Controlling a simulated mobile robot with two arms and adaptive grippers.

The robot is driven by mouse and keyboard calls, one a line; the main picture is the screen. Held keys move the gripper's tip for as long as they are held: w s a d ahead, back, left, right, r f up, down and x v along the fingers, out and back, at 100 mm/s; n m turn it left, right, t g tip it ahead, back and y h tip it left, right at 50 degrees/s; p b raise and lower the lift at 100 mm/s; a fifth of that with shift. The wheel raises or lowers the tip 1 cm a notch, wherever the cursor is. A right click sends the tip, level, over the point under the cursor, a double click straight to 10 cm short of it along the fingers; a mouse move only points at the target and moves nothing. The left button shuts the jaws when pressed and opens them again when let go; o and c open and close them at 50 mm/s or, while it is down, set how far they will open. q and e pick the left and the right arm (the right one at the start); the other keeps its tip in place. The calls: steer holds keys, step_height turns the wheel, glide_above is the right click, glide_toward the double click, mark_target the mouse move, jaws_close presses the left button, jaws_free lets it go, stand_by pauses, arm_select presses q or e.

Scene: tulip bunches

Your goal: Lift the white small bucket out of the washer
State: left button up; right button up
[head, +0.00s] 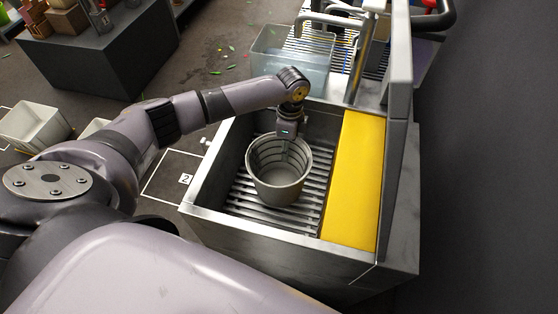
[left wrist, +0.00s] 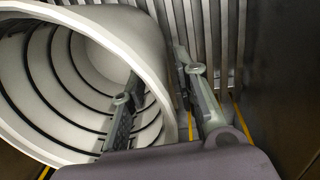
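The small white bucket (head: 277,190), greyish in this light, stands upright and empty on the slatted floor of the washer (head: 250,232). My left gripper (head: 286,148) reaches down at the bucket's far rim. In the left wrist view the bucket (left wrist: 75,75) fills the left side, with dark rings inside. My left gripper (left wrist: 160,100) straddles its rim, one finger inside the bucket and one outside. The fingers stand apart, with gaps to the wall, so it looks open. My right gripper is not in view.
A yellow panel (head: 355,180) lies along the washer's right side, beside a tall metal upright (head: 400,60). A clear bin (head: 270,62) and metal pipes are behind. White crates (head: 33,126) stand on the floor at left. A dark block (head: 100,50) holds boxes.

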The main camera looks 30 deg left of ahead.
arm_select(q)
jaws_close()
stand_by(0.6)
